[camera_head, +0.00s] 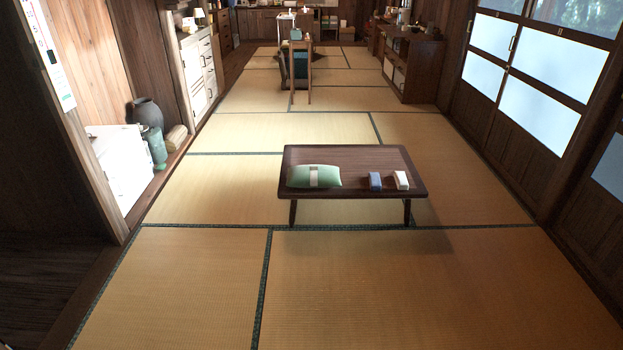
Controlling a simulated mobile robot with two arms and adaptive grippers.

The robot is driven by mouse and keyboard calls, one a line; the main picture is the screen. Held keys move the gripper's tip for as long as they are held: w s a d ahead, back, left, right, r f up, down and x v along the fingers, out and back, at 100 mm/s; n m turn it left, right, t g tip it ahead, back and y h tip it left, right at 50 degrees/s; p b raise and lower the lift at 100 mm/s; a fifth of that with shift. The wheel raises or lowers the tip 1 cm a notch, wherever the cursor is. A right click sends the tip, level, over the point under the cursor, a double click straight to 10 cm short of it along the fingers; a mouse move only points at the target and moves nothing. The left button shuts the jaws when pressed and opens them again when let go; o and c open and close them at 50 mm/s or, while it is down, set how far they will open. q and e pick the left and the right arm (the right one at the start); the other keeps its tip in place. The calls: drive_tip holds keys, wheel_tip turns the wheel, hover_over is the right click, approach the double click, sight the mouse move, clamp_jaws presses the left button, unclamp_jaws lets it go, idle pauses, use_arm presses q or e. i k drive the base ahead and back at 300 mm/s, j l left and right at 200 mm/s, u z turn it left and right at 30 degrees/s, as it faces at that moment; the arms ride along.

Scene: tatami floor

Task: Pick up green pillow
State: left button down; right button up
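A green pillow (301,176) with a pale band across its middle lies flat on the left part of a low dark wooden table (355,157). The table stands on the tatami floor in the middle of the head view, some way ahead of me. Nothing covers the pillow. Neither of my grippers shows in the head view.
A blue-and-white item (375,181) and a white-and-red item (401,180) sit right of the pillow. The tatami (340,285) before the table is clear. A dark jar (146,113) stands at left, a chair (299,65) far behind. Sliding doors line the right.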

sight(313, 177)
drive_tip(key=i+l, duration=0.3)
drive_tip(key=i, duration=0.2)
drive_tip(key=i+l, duration=0.25)
drive_tip(key=i, duration=0.2)
